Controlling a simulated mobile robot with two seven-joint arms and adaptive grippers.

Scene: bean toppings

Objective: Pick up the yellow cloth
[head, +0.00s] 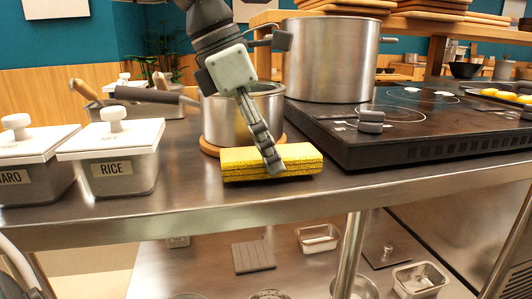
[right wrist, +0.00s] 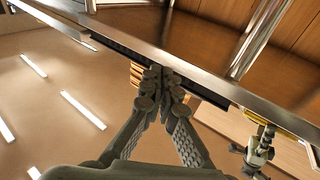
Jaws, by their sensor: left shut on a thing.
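The yellow cloth (head: 238,160) is a thick folded block lying near the front edge of the steel counter, in front of the small pot. My left gripper (head: 271,164) comes down on it from above, with its fingers shut on the cloth's middle. The cloth looks level and close to the counter; I cannot tell whether it is lifted. The far finger is mostly hidden. My right gripper (right wrist: 158,82) shows in the right wrist view, its fingertips together with nothing seen between them.
A small steel pot (head: 217,122) stands right behind the cloth. A black cooktop (head: 420,143) with a large pot (head: 330,62) is to the right. Lidded containers marked RICE (head: 120,178) and TARO (head: 30,182) are to the left. The counter's front edge is close.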

